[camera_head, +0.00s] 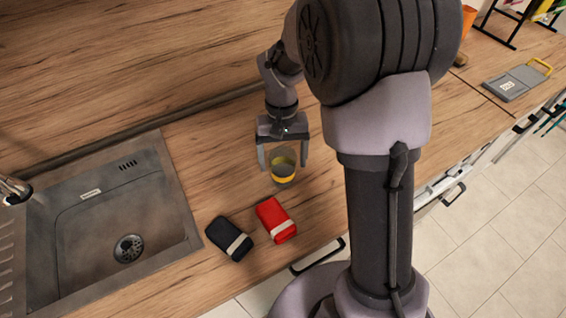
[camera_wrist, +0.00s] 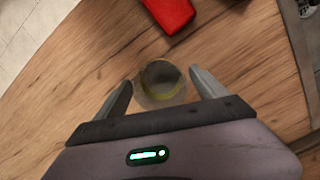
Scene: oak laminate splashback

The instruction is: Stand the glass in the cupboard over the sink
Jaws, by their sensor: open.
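A clear glass (camera_head: 284,168) with a yellow band stands on the wooden worktop, to the right of the sink. My gripper (camera_head: 284,166) is open, with its fingers at either side of the glass in the head view. In the wrist view the glass (camera_wrist: 160,82) shows between the fingertips of my gripper (camera_wrist: 160,84). I cannot tell whether a finger touches it. The sink (camera_head: 180,235) is at the left. The cupboard over the sink is not in view.
A red pouch (camera_head: 275,219) and a black pouch (camera_head: 229,239), each with a pale band, lie on the worktop in front of the glass. A grey board with a yellow handle (camera_head: 517,81) lies far right. A tap (camera_head: 14,190) stands at the left edge.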

